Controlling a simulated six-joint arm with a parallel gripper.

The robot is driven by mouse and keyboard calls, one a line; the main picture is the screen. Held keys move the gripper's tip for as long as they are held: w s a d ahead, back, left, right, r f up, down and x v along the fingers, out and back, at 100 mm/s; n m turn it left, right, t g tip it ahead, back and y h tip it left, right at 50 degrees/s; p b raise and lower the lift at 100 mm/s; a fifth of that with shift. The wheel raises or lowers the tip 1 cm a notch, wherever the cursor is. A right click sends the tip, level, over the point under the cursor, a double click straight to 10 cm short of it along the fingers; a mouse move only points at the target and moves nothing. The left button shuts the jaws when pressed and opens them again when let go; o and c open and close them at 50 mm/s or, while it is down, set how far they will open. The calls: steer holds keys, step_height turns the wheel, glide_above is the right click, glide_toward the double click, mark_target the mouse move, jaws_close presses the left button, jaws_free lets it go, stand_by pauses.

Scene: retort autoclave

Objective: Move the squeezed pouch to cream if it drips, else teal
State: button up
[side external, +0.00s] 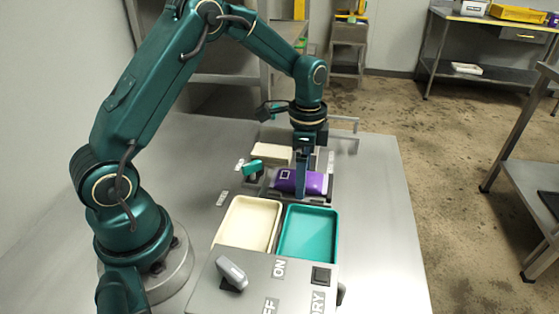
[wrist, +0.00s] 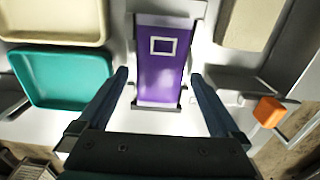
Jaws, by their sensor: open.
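A purple pouch (side external: 301,182) with a white square outline lies in a grey metal holder on the table. In the wrist view the pouch (wrist: 161,68) lies between and ahead of the two fingers. My gripper (wrist: 160,75) is open and empty, with one finger on each side of the pouch; I cannot tell if they touch it. In the side view my gripper (side external: 301,185) is down at the pouch and hides part of it. The cream tray (side external: 248,224) and the teal tray (side external: 308,233) stand side by side in front, both empty. No drip shows.
A teal-handled part (side external: 252,167) sits left of the pouch. A cream block (side external: 271,153) lies behind. An orange block (wrist: 268,111) shows at right in the wrist view.

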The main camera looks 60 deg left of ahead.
steer(key=shift+f, duration=0.3)
